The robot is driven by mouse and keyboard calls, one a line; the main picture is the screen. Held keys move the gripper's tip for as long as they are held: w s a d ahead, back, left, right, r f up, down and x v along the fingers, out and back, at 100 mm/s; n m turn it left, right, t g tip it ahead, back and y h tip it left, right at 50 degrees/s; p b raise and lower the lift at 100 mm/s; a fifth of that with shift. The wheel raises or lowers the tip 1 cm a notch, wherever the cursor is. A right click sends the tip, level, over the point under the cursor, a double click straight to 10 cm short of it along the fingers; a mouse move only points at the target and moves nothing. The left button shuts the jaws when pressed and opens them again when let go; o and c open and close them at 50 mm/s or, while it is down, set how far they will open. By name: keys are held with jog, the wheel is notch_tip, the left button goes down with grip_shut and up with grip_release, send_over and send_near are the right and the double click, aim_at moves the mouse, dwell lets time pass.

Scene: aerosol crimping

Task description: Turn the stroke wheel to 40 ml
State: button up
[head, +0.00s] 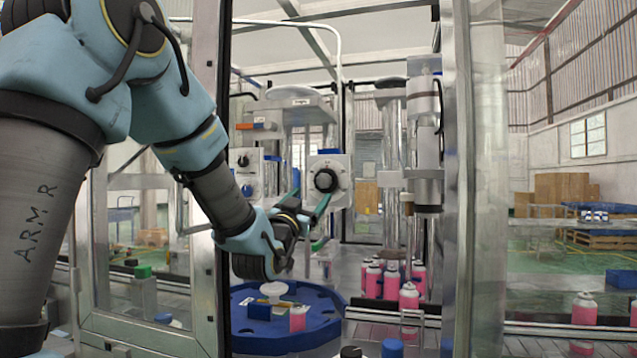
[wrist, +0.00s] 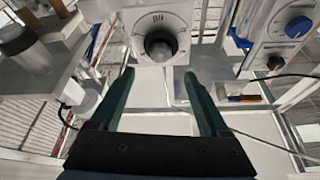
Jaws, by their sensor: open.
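The stroke wheel appears to be the black knob (head: 326,180) on a white square panel inside the machine frame. In the wrist view the black knob (wrist: 161,45) sits just beyond and above the fingertips, on a round dial plate (wrist: 145,18). The dial marks are too small to read. My gripper (head: 308,212) is in front of the panel, with green fingers. In the wrist view my gripper (wrist: 158,80) is open and empty, its fingers apart below the knob and not touching it.
A second panel with a blue knob (wrist: 298,27) is at right in the wrist view. A blue rotary table (head: 330,318) lies below the arm. Several pink cans (head: 409,298) stand right of it. Metal door posts (head: 207,170) flank the opening.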

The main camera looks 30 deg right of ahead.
aim_at(323, 181)
jog(key=p+x, duration=0.3)
jog(key=x, duration=0.5)
jog(key=shift+w+d+r+p, duration=0.15)
jog(key=shift+w+d+p, duration=0.05)
jog(key=shift+w+p, duration=0.1)
jog(key=shift+c, duration=0.2)
grip_shut()
